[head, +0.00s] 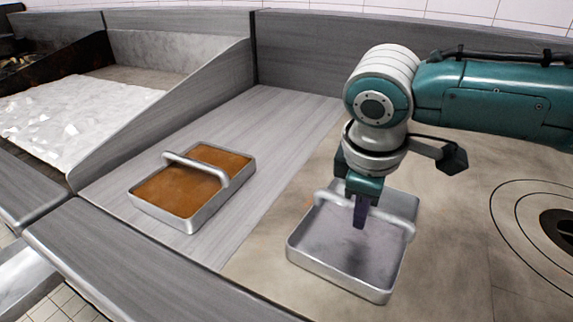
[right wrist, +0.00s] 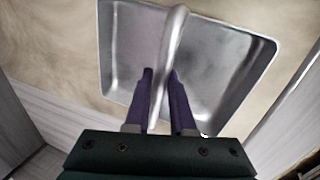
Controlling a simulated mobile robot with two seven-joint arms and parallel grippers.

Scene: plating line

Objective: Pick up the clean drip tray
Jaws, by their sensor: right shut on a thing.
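The clean drip tray (head: 335,253) is a shallow grey metal tray with a bare inside and a round bar handle arching over it. It sits on the beige worktop in the middle right of the head view. It also shows in the right wrist view (right wrist: 125,45), with its handle (right wrist: 174,40) running between my fingers. My right gripper (head: 360,222) points down over the tray and is shut on the handle. A second tray (head: 180,192), filled with something brown, stands to the left. My left gripper is not in view.
The beige worktop (head: 455,245) has a dark round drain with rings (head: 560,225) at the right. A grey divider wall (head: 165,118) stands at the left, with a bin of white ice-like stuff (head: 75,115) beyond. A back ledge (head: 300,45) bounds the counter.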

